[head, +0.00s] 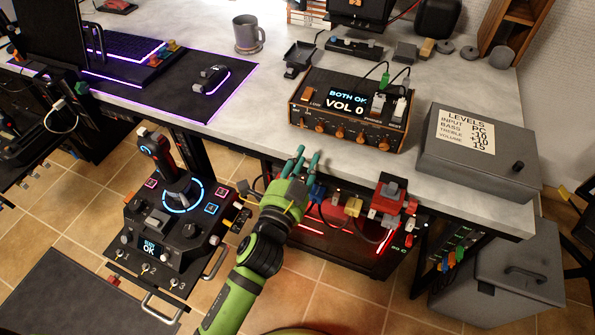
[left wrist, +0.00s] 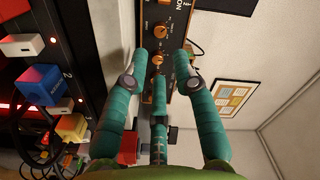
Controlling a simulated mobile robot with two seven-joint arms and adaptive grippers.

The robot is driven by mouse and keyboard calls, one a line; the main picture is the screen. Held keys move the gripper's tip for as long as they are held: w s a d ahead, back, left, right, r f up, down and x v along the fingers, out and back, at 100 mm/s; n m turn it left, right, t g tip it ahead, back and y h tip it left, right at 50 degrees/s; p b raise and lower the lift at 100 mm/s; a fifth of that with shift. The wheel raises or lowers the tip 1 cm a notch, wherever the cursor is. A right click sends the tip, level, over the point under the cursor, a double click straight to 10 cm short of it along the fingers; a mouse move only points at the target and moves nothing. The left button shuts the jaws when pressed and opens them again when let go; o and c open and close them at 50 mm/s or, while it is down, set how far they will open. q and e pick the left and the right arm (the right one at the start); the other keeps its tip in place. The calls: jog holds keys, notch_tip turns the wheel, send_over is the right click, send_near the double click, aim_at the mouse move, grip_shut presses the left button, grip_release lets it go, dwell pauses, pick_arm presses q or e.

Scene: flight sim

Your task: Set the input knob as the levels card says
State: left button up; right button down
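An amplifier (head: 297,112) with wood trim stands on the desk, its display reading "BOTH OK" and "VOL 0". Several copper-coloured knobs (head: 321,127) line its lower front; their labels are too small for me to tell which is the input knob. The levels card (head: 464,134) lies on a grey box and shows input PC. My left gripper (head: 303,158) is in front of the desk edge, below the left knobs, apart from the amplifier. In the left wrist view its teal fingers (left wrist: 160,60) are spread, with a knob (left wrist: 162,30) beyond them. My right gripper is not in view.
The grey box (head: 447,156) stands right of the amplifier. A mug (head: 247,36) and mouse (head: 207,77) are to the left. A joystick panel (head: 170,215) stands below the desk. Coloured plugs and cables (head: 353,206) hang under the desk edge near my left gripper.

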pick_arm(q)
jog(key=v, duration=0.3)
jog(key=shift+s+a, duration=0.15)
jog(key=shift+s, duration=0.2)
